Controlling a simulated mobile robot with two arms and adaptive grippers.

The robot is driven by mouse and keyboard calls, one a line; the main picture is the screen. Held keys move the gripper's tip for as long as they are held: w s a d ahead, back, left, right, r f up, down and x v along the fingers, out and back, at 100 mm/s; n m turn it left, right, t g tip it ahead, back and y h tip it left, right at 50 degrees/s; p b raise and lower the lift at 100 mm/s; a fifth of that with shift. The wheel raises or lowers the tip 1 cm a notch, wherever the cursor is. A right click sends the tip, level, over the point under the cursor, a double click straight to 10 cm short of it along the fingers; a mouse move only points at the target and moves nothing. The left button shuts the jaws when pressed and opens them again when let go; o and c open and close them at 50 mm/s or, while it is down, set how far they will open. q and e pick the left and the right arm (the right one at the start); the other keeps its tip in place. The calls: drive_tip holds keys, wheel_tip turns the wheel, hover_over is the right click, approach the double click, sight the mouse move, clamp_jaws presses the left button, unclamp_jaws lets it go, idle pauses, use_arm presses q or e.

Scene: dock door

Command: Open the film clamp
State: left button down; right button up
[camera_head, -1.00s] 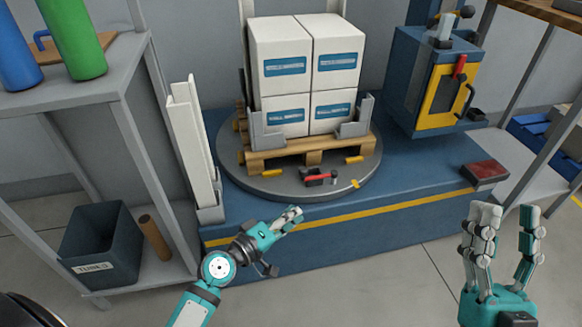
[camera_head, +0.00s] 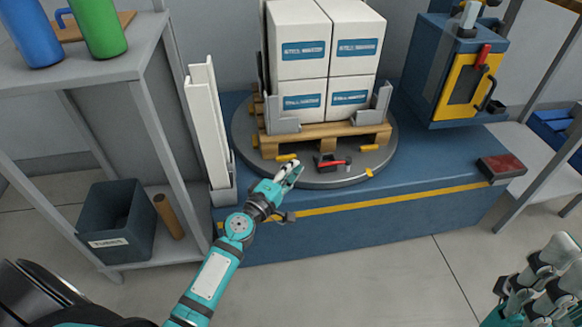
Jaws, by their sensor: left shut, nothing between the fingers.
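The film clamp (camera_head: 329,164) is a small dark block with a red lever (camera_head: 335,162), on the front of the round grey turntable (camera_head: 385,163). The lever lies about level across the block. My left gripper (camera_head: 293,168) is shut and empty, at the turntable's front edge just left of the clamp. A small gap shows between its fingertips and the clamp. My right gripper (camera_head: 545,272) is in the bottom right corner, far from the clamp and partly cut off by the frame. Its fingers overlap, so its opening is unclear.
White boxes (camera_head: 300,40) stand on a wooden pallet (camera_head: 320,138) on the turntable behind the clamp. Yellow blocks (camera_head: 287,158) lie near the pallet. A white upright (camera_head: 207,125) and a shelf (camera_head: 95,62) stand left. A blue-yellow cabinet (camera_head: 465,88) stands right.

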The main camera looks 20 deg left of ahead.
use_arm(q)
drive_tip(key=w, duration=0.4)
drive_tip(key=w+d, duration=0.1)
drive_tip(key=w, duration=0.1)
drive_tip(key=shift+w+r, duration=0.1)
drive_tip(key=shift+w, duration=0.35)
drive_tip(key=shift+s, duration=0.1)
